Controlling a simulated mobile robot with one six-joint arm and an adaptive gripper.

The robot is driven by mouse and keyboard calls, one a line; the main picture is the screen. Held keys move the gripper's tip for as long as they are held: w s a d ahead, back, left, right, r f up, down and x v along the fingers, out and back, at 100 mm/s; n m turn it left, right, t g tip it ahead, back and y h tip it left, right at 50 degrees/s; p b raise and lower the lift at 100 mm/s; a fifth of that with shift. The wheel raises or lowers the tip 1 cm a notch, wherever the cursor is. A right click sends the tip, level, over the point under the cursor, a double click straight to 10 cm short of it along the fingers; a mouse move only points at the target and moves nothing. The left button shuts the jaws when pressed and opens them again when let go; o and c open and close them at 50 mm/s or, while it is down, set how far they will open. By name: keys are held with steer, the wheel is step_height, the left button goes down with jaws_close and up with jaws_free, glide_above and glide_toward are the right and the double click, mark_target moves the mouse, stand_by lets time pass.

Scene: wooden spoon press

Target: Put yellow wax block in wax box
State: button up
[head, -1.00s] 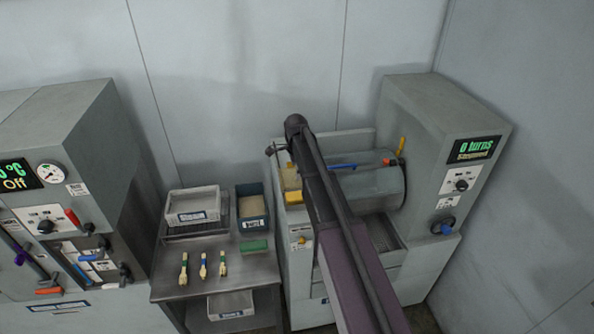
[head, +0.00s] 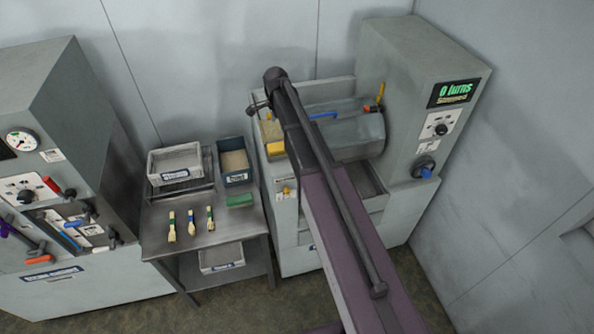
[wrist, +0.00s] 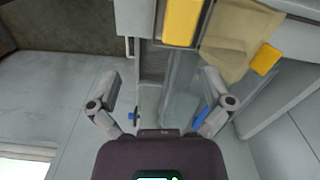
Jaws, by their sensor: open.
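A larger yellow block (wrist: 182,22) sits in a pale-edged holder at the top of the wrist view; it shows at the left end of the drum machine in the head view (head: 275,148). A smaller yellow piece (wrist: 265,60) lies to its right, beyond a tan sheet (wrist: 232,42). I cannot tell which yellow piece is the wax block, or whether the holder is the wax box. My gripper (wrist: 162,90) is open and empty, its fingers spread below the larger block in the picture and apart from it. My arm hides part of the machine in the head view.
A side table (head: 235,222) holds a grey tray (head: 176,175), a blue bin (head: 235,177), a green block (head: 240,200) and three brushes. A control cabinet stands at left.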

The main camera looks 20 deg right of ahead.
steer(key=s+n, duration=1.6)
steer(key=s, duration=1)
steer(key=shift+d, duration=0.3)
steer(key=shift+c, duration=0.2)
